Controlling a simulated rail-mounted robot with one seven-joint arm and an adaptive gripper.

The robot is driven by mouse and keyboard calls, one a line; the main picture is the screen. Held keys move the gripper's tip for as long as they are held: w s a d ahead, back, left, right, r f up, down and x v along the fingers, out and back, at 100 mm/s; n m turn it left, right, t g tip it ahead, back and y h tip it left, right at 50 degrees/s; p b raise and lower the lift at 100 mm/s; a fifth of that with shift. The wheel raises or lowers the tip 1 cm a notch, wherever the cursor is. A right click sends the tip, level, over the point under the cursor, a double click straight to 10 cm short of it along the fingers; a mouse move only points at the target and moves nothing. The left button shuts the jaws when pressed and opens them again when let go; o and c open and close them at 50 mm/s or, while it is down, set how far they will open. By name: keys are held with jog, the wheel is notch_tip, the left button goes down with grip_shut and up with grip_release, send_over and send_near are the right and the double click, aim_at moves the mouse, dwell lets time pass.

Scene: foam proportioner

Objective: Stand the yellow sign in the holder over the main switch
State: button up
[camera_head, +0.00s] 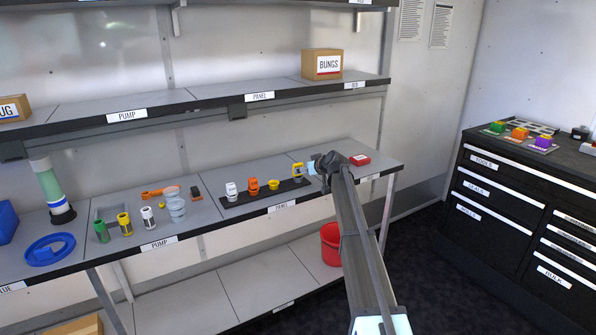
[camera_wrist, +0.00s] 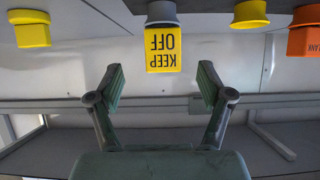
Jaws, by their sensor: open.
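In the wrist view, which is upside down, the yellow sign (camera_wrist: 163,50) reads KEEP OFF and stands in a round grey holder (camera_wrist: 162,14). The sign also shows in the head view (camera_head: 298,168), at the right end of the dark panel board. My gripper (camera_wrist: 160,84) is open, with its fingers apart on either side of the sign's line and not visibly touching it. In the head view my gripper (camera_head: 316,167) is close to the sign and covers what lies behind it. I cannot tell any main switch under the holder.
Beside the sign are a yellow round piece (camera_head: 274,184), an orange piece (camera_head: 254,186) and a white piece (camera_head: 231,190). Another yellow piece (camera_wrist: 30,28) is on the sign's other side.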

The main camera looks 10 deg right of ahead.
aim_at(298, 176)
jog(key=shift+p+x, duration=0.8)
jog(key=shift+x, duration=2.9)
jog(key=shift+s+a, duration=0.1)
jog(key=shift+a, duration=0.05)
jog(key=c, duration=1.2)
jog(key=shift+r, duration=0.1)
jog(key=shift+c, duration=0.3)
